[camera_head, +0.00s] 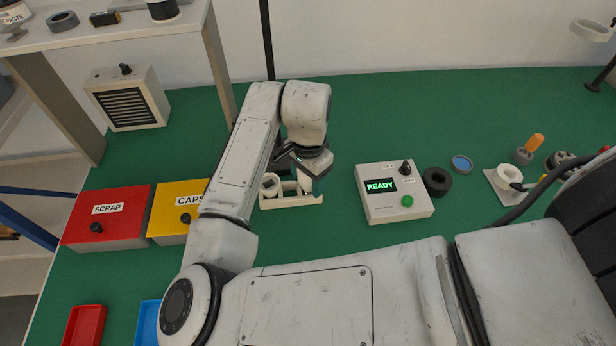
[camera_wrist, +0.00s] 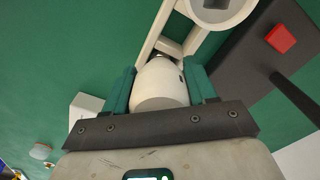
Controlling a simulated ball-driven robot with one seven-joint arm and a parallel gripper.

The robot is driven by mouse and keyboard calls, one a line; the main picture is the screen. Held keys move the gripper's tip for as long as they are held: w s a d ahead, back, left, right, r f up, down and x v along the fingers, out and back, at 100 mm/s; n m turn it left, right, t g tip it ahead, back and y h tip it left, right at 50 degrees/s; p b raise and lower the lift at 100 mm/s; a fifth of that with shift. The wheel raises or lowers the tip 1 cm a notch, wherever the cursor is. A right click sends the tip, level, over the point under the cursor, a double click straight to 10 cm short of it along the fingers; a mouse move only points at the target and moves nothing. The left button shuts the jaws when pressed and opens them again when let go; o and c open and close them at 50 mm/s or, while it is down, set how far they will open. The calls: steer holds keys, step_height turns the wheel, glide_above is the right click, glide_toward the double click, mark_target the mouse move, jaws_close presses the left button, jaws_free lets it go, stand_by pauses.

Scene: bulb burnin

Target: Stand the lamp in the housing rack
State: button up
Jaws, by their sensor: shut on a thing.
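My gripper (camera_wrist: 160,88) is shut on the lamp (camera_wrist: 160,84), a white rounded body between its teal fingers in the wrist view. The cream housing rack (camera_wrist: 148,42) lies just beyond the fingertips, with a round cup on it at the top of that view. The lamp's far end is close to the rack's frame; I cannot tell whether they touch. In the head view my gripper (camera_head: 308,180) is over the rack (camera_head: 292,202), and my wrist hides the lamp and part of the rack.
Right of the rack stands a control box (camera_head: 393,192) reading READY, with a black ring (camera_head: 436,181) beside it. Left are the yellow CAPS box (camera_head: 172,226) and red SCRAP box (camera_head: 105,218). A dark panel with a red block (camera_wrist: 280,38) is right of the rack.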

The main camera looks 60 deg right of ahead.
steer(key=shift+f, duration=0.35)
stand_by(0.3)
steer(key=o, duration=1.1)
steer(key=shift+r, duration=0.1)
step_height(320, 180, up, 11)
steer(key=shift+f, duration=0.15)
